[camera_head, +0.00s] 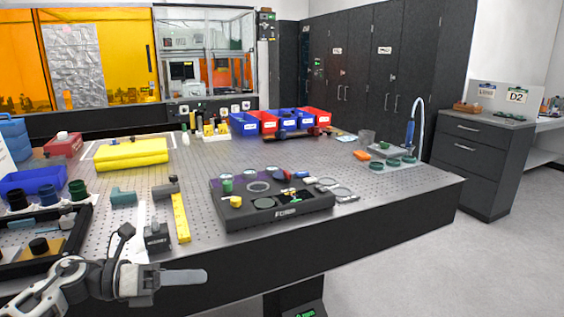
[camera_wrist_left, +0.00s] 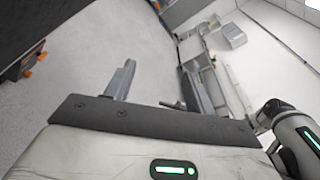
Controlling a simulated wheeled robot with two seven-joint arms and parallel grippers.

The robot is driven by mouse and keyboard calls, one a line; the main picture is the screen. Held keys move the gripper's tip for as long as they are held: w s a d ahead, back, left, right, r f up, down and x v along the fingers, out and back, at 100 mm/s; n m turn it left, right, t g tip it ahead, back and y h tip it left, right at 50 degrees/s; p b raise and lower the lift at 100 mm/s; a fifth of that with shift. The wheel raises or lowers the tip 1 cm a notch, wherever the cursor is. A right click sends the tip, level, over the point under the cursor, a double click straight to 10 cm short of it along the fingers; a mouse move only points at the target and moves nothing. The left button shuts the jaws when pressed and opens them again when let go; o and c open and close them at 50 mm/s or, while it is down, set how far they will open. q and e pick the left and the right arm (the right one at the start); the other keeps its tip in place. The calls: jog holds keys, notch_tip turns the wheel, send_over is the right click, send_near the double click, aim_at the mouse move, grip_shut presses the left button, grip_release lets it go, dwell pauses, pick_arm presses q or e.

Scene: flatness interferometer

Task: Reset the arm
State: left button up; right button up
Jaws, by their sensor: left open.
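My left gripper (camera_head: 168,277) is at the lower left of the head view, in front of the table's near edge. A grey finger points to the right there. In the left wrist view the two fingers of the left gripper (camera_wrist_left: 157,92) stand apart with nothing between them. Pale floor shows behind them. My left arm comes in from the lower left corner of the head view, beside the black tray. My right gripper is in neither view.
The perforated table (camera_head: 330,225) fills the middle. Near its front stand a black fixture (camera_head: 290,218), a yellow bar (camera_head: 181,217), a small black block (camera_head: 157,238) and a black tray (camera_head: 80,235). Blue and red bins (camera_head: 243,124) stand farther back. Floor (camera_head: 430,270) at right is clear.

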pick_arm(q)
jog(key=s+d+f+m+t+y, duration=0.2)
jog(key=s+f+m+y, duration=0.4)
jog(key=s+f+m, duration=0.4)
jog(key=s+d+f+m+t+y, duration=0.2)
jog(key=s+f+m+y, duration=0.4)
jog(key=m, duration=1.6)
jog(key=s+f, duration=0.3)
jog(key=f, duration=0.4)
jog(key=shift+s+d+f+t+y, duration=0.15)
jog(key=shift+s+f+t+y, duration=0.15)
jog(key=shift+s+f+t, duration=0.1)
